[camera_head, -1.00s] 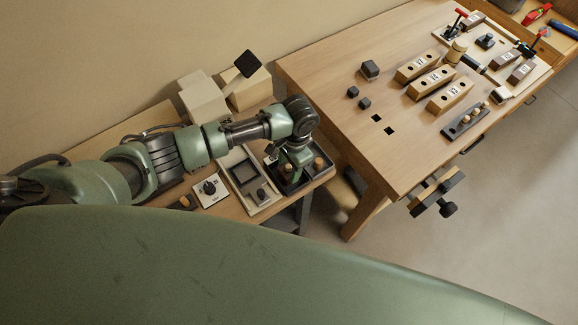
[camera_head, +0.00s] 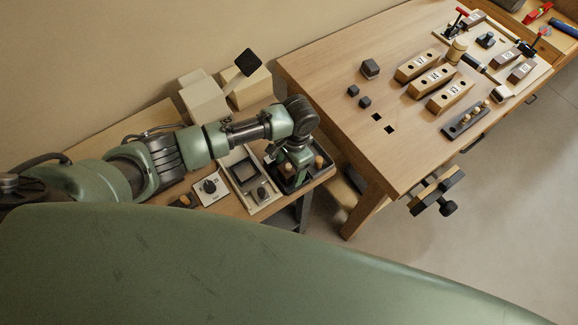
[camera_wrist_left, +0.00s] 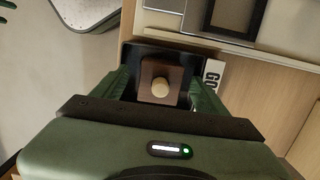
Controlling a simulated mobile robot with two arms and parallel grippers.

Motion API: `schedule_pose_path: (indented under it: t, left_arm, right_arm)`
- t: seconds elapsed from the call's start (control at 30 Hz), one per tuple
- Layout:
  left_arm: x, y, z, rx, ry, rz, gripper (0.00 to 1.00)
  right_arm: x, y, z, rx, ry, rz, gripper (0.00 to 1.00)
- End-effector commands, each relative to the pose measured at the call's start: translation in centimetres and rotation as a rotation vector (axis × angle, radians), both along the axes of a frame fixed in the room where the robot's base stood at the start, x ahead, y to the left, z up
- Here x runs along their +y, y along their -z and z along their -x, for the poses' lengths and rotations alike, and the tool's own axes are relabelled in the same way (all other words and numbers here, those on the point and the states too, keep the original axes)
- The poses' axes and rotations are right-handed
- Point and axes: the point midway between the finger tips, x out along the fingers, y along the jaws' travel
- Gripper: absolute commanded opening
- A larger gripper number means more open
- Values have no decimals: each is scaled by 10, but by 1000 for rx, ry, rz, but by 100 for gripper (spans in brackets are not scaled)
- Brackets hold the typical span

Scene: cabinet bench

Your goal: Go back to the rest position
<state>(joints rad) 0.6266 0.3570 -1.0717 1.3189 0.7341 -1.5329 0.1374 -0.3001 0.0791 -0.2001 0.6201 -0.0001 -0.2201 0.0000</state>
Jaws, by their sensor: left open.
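My left arm reaches in from the left in the head view. Its gripper (camera_head: 294,168) points down over a dark tray (camera_head: 322,172) at the right end of the low side bench. In the left wrist view the left gripper (camera_wrist_left: 161,90) is open, with one finger on each side of a brown block with a round pale knob (camera_wrist_left: 160,87). The block sits in the dark tray (camera_wrist_left: 135,52), beside a label of which "GO" shows. I cannot tell whether the fingers touch the block. My right gripper is not in view.
A device with a square screen (camera_head: 245,172) and a white dial box (camera_head: 209,188) stand left of the tray. The large wooden workbench (camera_head: 330,75) is to the right, with several numbered blocks and a vise (camera_head: 436,191). Open floor (camera_head: 500,215) lies in front of it.

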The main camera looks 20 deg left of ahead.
Motion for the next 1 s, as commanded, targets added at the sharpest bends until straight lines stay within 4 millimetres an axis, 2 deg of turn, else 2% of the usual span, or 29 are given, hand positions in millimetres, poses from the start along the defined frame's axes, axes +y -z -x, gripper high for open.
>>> schedule_pose_path:
  t: [0.27, 0.9, 1.0]
  left_arm:
    - [0, -6, -1, -1, 0, 1, 77]
    - [-4, -51, -4, 1, 1, 1, 77]
    - [-5, -55, -6, 0, 1, 1, 77]
  right_arm:
    - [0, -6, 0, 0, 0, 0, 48]
    - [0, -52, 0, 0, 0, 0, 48]
    - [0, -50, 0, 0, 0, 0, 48]
